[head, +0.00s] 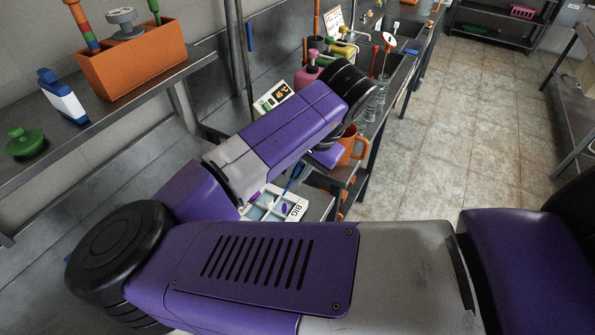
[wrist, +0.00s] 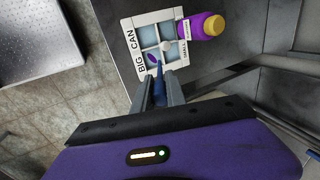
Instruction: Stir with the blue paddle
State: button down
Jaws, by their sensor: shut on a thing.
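My gripper (wrist: 160,88) shows in the wrist view with its two grey fingers shut on the blue paddle (wrist: 158,72). The paddle's blue shaft shows between and just beyond the fingertips. Its far end reaches over a white divided tray (wrist: 140,72) with pale blue compartments and a "BIG CAN" label. I cannot tell whether the paddle touches anything in it. In the head view a blue piece of the paddle (head: 295,176) shows beside my arm, above the tray (head: 272,216); my fingers are mostly hidden there.
A purple container with a yellow cap (wrist: 203,27) lies against the tray's right side. A small white round thing (wrist: 166,46) and a purple oval (wrist: 153,58) show at the tray. An orange mug (head: 352,148) and a display (head: 273,97) are near my arm.

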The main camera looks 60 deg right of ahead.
jog(key=shift+a+f+b, duration=0.1)
jog(key=shift+f+b, duration=2.35)
jog(key=shift+f, duration=1.1)
jog(key=shift+a+f, duration=0.1)
